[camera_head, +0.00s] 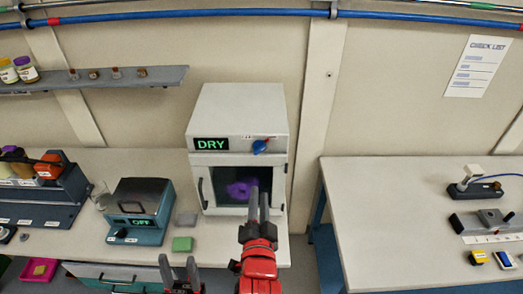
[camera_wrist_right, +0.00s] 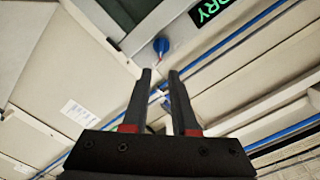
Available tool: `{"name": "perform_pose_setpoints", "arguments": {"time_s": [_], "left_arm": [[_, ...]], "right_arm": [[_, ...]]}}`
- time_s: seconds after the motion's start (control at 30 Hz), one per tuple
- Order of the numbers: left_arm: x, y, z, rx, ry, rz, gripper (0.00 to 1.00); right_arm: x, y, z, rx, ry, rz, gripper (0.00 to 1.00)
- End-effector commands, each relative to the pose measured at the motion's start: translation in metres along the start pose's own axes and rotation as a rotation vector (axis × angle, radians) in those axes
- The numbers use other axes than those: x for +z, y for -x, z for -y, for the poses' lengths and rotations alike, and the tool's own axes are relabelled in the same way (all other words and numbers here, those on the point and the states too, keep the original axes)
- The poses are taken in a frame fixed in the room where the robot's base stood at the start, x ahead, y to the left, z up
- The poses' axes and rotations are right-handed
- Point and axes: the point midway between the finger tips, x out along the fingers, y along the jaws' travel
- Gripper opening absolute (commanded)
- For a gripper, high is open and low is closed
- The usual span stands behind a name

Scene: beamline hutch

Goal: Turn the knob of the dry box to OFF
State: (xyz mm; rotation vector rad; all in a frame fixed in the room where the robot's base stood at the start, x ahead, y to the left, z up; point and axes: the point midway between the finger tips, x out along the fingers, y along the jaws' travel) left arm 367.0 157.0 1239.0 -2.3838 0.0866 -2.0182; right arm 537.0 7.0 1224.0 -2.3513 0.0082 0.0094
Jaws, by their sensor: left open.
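The dry box (camera_head: 238,105) is a white cabinet at the back of the left bench. Its display (camera_head: 211,144) reads DRY in green. The blue knob (camera_head: 260,146) is on the front panel, right of the display. It also shows in the right wrist view (camera_wrist_right: 161,46), beyond the fingertips, with a small red mark beside it. My right gripper (camera_head: 259,190) is in front of the box door, below the knob and apart from it. Its fingers have an empty gap between them. My left gripper (camera_head: 179,262) is open and empty at the lower edge, in front of the bench.
A purple object (camera_head: 240,190) is behind the door window. A shelf (camera_head: 110,82) hangs upper left. A second bench (camera_head: 400,225) is at right.

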Motion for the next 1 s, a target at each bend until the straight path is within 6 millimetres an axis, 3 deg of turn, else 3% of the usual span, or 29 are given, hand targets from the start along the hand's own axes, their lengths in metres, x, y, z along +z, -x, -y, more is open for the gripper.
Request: {"name": "perform_pose_setpoints", "arguments": {"time_s": [0.03, 0.3, 0.6, 0.67, 1.0], "left_arm": [[0.003, 0.018, -0.001, 0.0, 0.0, 0.0, 0.5], [0.012, 0.069, -0.003, 0.0, 0.0, 0.0, 0.5], [0.021, 0.124, -0.006, 0.0, 0.0, 0.0, 0.5], [0.018, 0.105, -0.005, 0.0, 0.0, 0.0, 0.5], [0.015, 0.09, -0.004, 0.0, 0.0, 0.0, 0.5]], "right_arm": [[0.003, -0.008, -0.005, -0.004, -0.003, -0.01, 0.26], [0.004, -0.048, -0.004, -0.013, 0.001, -0.011, 0.26], [0.003, -0.074, -0.005, -0.012, 0.002, -0.012, 0.26], [-0.005, -0.086, 0.003, -0.005, 0.007, -0.008, 0.26], [-0.004, -0.141, 0.004, -0.008, 0.009, -0.006, 0.26]]}}
